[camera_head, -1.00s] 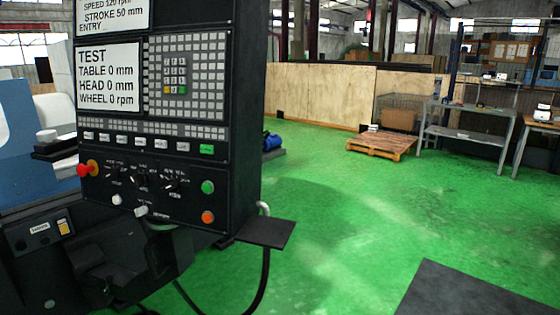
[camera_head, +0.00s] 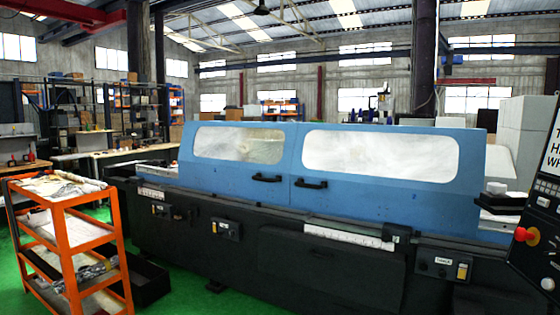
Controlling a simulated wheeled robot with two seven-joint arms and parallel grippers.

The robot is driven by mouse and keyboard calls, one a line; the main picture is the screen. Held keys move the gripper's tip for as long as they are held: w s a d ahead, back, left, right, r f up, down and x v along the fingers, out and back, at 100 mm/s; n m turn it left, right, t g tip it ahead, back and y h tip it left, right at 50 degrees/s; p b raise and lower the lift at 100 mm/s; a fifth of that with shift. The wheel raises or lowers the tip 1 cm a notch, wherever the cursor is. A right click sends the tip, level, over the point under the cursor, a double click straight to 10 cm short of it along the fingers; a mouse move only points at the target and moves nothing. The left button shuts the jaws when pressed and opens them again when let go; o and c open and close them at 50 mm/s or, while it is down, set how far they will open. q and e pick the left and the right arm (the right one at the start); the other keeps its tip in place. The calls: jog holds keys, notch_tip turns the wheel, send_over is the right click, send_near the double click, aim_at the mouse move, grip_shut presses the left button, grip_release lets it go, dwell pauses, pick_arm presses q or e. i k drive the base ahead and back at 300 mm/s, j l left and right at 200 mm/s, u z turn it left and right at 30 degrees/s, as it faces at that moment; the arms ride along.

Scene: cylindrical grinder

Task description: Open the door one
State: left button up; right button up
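The grinder's blue cover has two door panels side by side, both shut. The left door (camera_head: 239,175) has a smaller window and a black handle (camera_head: 266,178) near its lower right corner. The right door (camera_head: 375,190) has a longer window and a black handle (camera_head: 310,184) near its lower left corner. The two handles sit close together on either side of the seam. I cannot tell which door is "door one". Neither of my grippers is in view.
An orange cart (camera_head: 66,202) with papers and tools stands at the front left. The control panel (camera_head: 540,220) with a red button is at the right edge. The dark machine base (camera_head: 235,255) juts out below the doors. A little green floor (camera_head: 190,300) shows in front.

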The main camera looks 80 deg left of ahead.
aim_at(259, 144)
jog(key=u, duration=2.9)
